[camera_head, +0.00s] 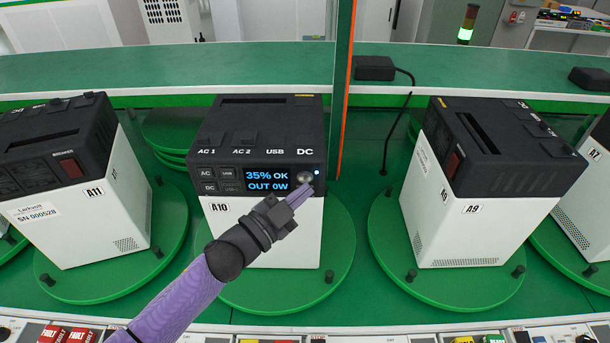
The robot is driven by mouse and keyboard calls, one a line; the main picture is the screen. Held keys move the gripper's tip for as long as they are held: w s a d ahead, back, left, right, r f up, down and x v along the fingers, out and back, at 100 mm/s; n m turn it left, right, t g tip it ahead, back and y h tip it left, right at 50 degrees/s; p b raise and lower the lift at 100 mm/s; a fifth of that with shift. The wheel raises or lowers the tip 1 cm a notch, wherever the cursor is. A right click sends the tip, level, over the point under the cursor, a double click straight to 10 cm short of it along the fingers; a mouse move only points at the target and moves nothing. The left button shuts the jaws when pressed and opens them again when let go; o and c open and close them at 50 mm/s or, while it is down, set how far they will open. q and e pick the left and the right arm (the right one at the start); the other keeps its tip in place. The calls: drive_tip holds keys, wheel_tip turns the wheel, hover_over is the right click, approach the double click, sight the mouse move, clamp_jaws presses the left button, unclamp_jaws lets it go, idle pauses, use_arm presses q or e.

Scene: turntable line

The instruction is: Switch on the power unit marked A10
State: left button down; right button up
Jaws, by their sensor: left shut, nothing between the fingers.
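The power unit marked A10 (225,240) stands upright on a green turntable in the middle, its front facing me. Its top is black and its lower body white. Its lit display (267,180) reads "35% OK" and "OUT 0W". A round knob-like button (305,177) sits right of the display, with a small bluish-white light (317,172) beside it. My left gripper (301,192) is shut and empty, its fingertips at the lower edge of the round button. I cannot tell whether they touch it. The gripper and wrist cover part of the unit's white front. My right gripper is not in view.
Unit A11 (130,215) stands on a turntable to the left, unit A9 (420,205) to the right, with A7 (590,190) at the right edge. A tall green and orange post (343,90) rises behind A10. Red parts marked FAULT (68,335) lie at the front left.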

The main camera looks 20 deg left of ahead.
use_arm(q)
drive_tip(key=s+p, duration=0.1)
drive_tip(key=s, duration=0.1)
drive_tip(key=s+d+p, duration=0.1)
drive_tip(key=s, duration=0.1)
drive_tip(key=shift+s+d, duration=0.2)
drive_tip(key=shift+s, duration=0.15)
idle(0.3)
idle(0.4)
